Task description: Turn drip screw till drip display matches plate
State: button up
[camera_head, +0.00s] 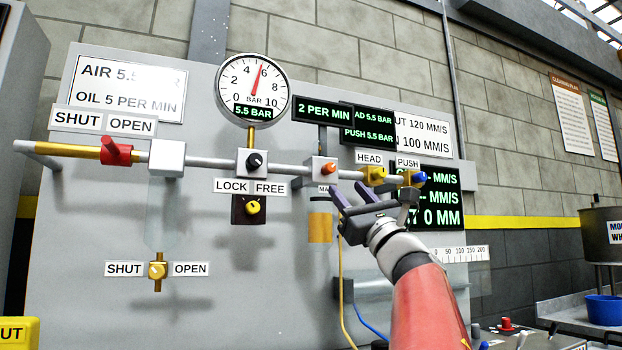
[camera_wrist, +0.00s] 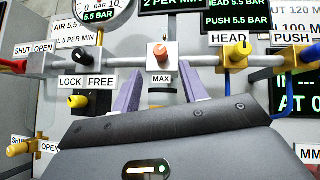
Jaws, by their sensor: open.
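The drip screw (camera_head: 328,168) is an orange knob on a grey block in the air line; it also shows in the wrist view (camera_wrist: 161,53). The drip display (camera_head: 321,111) above it reads 2 PER MIN. The plate (camera_head: 125,100) at upper left reads OIL 5 PER MIN, with its AIR line partly washed out by glare. My gripper (camera_head: 349,191) is open and empty. In the wrist view its two purple fingers (camera_wrist: 160,76) point toward the panel, one on each side below the screw. They appear apart from it.
The regulator's black knob (camera_head: 254,160) sits left of the screw, below the gauge (camera_head: 252,87) at 5.5 BAR. The yellow HEAD knob (camera_head: 375,174) and blue PUSH knob (camera_head: 419,178) are close on the right. An amber oil bowl (camera_head: 320,228) hangs below the screw.

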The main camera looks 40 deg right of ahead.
aim_at(332, 172)
jog(key=p+x, duration=0.3)
jog(key=x, duration=0.4)
jog(key=shift+s, duration=0.1)
grip_shut()
jog(key=shift+a+f+m+h, duration=0.1)
jog(key=shift+f+m+h, duration=0.05)
jog(key=shift+m+h, duration=0.35)
